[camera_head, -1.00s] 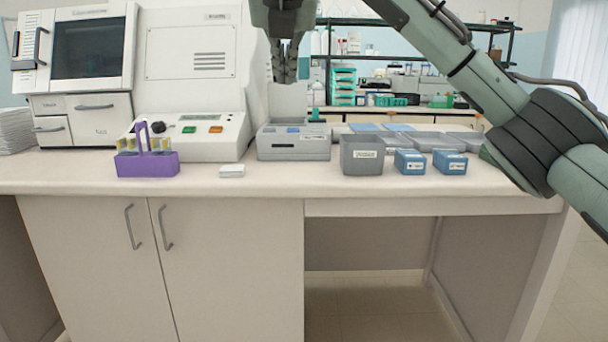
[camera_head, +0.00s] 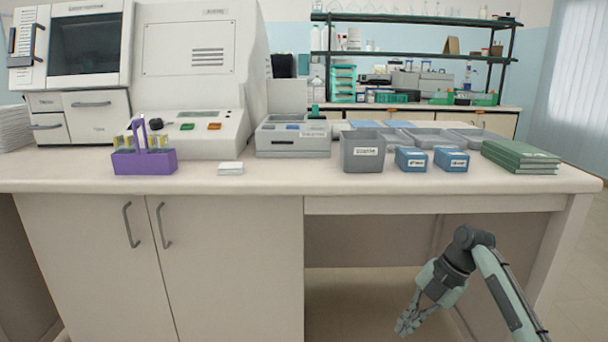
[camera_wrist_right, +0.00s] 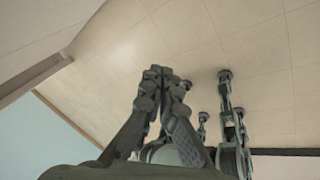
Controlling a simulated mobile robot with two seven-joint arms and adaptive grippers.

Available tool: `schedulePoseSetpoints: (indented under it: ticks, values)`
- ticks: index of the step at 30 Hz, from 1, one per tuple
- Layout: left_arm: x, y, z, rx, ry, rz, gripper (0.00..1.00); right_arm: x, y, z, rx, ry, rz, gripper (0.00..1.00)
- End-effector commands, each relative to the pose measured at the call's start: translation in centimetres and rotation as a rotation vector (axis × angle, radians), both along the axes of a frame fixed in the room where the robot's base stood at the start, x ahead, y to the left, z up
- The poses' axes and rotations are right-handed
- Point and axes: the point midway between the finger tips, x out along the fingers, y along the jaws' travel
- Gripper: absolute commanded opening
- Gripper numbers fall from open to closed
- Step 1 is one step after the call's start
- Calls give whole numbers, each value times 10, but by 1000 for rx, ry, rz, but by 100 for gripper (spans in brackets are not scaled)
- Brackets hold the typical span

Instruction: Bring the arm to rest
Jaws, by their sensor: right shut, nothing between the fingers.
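My right gripper (camera_head: 408,324) hangs low in front of the bench, below the worktop's front edge and before the open knee space, pointing down and to the left. Its fingers are together with nothing between them. In the right wrist view its fingertips (camera_wrist_right: 160,73) meet, with the tiled floor behind. More dark jointed finger-like parts show to the right there; I cannot tell for sure what they belong to. My left gripper is not in the head view.
The worktop (camera_head: 270,184) carries a purple slide rack (camera_head: 145,162), a grey bin (camera_head: 362,152), two blue boxes (camera_head: 410,159) (camera_head: 451,160), green books (camera_head: 520,155) and a white staining machine (camera_head: 190,80). The knee space (camera_head: 350,240) below is open.

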Motion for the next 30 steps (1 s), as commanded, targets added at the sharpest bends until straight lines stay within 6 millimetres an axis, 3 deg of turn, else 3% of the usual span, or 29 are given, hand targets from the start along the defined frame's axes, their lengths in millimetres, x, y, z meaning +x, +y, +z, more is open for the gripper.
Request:
schedulePoseSetpoints:
  ticks: [1, 3, 11, 16, 21, 29, 30]
  values:
    - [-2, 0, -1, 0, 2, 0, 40, -14, -12, -19, 6, 34, -27, 0]
    - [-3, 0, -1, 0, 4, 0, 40, -23, -25, -34, 6, 62, -85, 0]
    - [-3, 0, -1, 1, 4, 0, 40, 45, -69, -34, -66, -10, -768, 0]
    - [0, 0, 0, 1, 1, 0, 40, 93, -112, -19, 19, -134, -1297, 0]
    - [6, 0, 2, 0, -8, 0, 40, 132, -152, 13, 251, -286, -1733, 0]
    - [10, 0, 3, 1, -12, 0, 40, 167, -185, 67, 700, -439, -2069, 0]
    - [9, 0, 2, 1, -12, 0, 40, 163, -183, 55, 715, -427, -2088, 0]
